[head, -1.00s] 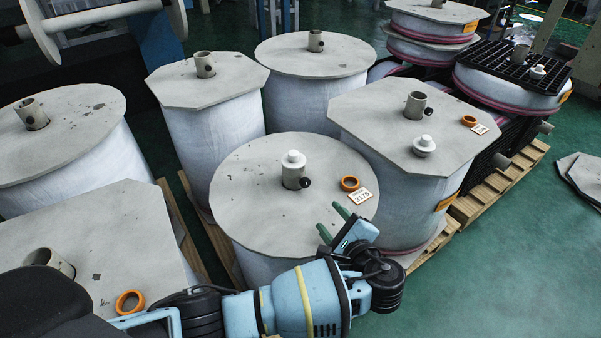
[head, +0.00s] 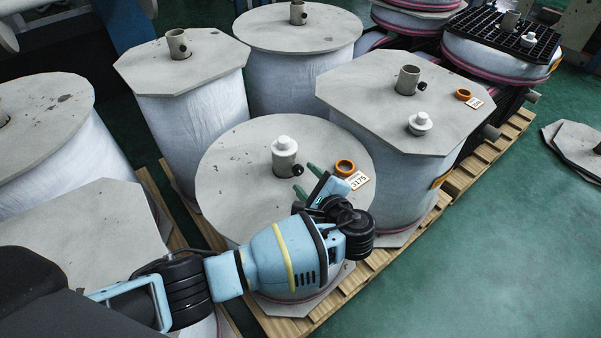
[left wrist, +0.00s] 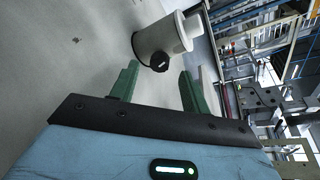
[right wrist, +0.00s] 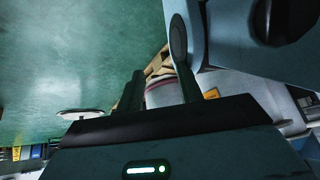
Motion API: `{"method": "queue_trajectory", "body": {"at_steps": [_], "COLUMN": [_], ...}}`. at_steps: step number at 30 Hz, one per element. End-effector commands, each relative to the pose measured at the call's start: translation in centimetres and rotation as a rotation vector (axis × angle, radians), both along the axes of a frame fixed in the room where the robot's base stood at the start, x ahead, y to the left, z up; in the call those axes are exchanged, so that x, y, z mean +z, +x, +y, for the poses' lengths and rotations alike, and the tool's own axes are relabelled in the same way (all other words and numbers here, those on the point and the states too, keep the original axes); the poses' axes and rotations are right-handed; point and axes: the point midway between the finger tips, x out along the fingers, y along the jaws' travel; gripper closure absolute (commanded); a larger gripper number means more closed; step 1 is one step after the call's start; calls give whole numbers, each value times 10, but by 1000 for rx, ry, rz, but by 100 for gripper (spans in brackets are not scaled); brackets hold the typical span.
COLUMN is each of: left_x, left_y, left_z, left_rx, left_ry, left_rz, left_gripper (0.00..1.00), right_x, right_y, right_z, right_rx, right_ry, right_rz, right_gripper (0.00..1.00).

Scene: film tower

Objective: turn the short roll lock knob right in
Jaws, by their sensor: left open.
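The black lock knob (head: 297,170) sticks out of the side of the grey core (head: 284,162) on the short round-topped roll (head: 232,180). A white stepped plug (head: 283,144) sits in the core's top. My left gripper (head: 305,180) is open and empty, low over the roll top beside the knob. In the left wrist view the knob (left wrist: 160,62) lies just beyond and between the two green fingertips, apparently apart from them. My right gripper (right wrist: 160,88) shows only in its wrist view, its fingers apart with nothing seen between them; it is away from the knob.
An orange ring (head: 345,167) and a number tag (head: 356,180) lie on the roll top near my left gripper. A taller octagonal-topped roll (head: 350,90) stands close behind right, with another knob (head: 422,86) and a white plug (head: 419,124). Green floor (head: 500,250) is clear at right.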

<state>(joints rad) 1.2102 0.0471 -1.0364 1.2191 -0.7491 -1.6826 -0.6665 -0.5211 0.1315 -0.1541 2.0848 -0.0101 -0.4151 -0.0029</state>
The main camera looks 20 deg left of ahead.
Motion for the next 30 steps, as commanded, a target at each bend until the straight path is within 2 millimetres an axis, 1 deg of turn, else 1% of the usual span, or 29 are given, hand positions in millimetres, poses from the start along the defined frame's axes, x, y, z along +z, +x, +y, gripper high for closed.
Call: {"method": "queue_trajectory", "body": {"at_steps": [3, 7, 12, 19, 20, 27, 30], "left_x": [-6, -10, -11, -11, -11, -11, -11], "left_y": [12, 21, 26, 27, 27, 26, 26], "left_z": [13, 22, 26, 27, 27, 27, 26], "left_rx": [2, 0, 0, 0, 0, 0, 0], "left_ry": [1, 0, -1, -2, -2, -1, -1], "left_rz": [0, 1, 0, 0, 0, 1, 1], "left_gripper": [53, 53, 53, 53, 56, 87, 98], "right_x": [-2, -2, -3, -3, -3, -4, -4], "right_y": [2, 5, 8, 10, 9, 8, 8], "right_z": [0, 1, 1, 1, 1, 1, 1], "right_rx": [0, -1, -3, -4, -4, -4, -4], "right_ry": [1, 1, 2, 2, 2, 1, 2], "right_rz": [-4, -11, -15, -17, -17, -14, -14], "right_gripper": [64, 64, 64, 64, 64, 64, 64]}}
